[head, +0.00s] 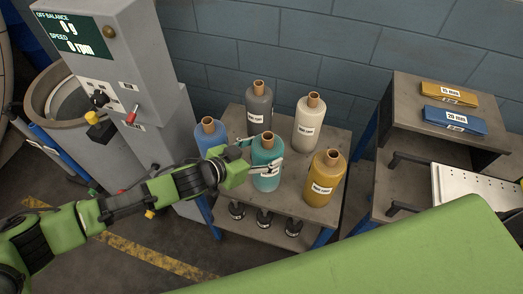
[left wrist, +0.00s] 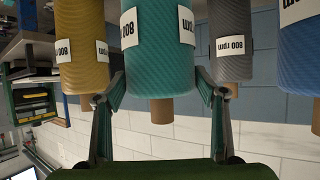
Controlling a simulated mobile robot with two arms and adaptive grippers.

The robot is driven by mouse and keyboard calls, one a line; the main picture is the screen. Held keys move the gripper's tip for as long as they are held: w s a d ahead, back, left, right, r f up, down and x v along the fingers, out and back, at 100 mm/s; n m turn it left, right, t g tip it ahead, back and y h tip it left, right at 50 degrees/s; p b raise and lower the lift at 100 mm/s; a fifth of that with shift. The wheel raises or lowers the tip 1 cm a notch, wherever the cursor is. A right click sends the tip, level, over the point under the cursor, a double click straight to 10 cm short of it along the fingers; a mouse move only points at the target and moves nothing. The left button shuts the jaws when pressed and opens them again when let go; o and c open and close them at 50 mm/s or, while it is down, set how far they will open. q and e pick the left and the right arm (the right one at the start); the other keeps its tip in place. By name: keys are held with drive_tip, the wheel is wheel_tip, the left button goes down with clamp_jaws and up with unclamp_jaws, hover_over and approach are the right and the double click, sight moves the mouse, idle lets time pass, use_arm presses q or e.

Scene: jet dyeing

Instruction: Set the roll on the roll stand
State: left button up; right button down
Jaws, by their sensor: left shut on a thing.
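A teal roll (head: 267,150) with a white label and a brown core stands upright among other rolls above a grey two-level table (head: 235,115). My left gripper (head: 259,158) is shut on the teal roll, with a finger on each side of it. In the left wrist view, upside down, the teal roll (left wrist: 158,50) is between the two fingers (left wrist: 160,92). I cannot tell whether its base touches the table top. Nothing in view is clearly marked as the roll stand. My right gripper is not in view.
A blue roll (head: 209,136), a grey roll (head: 258,108), a cream roll (head: 308,122) and a yellow roll (head: 324,180) stand close around. A machine with a display (head: 75,37) is at left. A side table (head: 405,115) with yellow and blue boxes is at right.

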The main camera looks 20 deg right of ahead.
use_arm(q)
drive_tip(key=shift+f, duration=0.1)
drive_tip(key=o, duration=2)
drive_tip(key=b+v, duration=0.1)
drive_tip(key=v, duration=1.1)
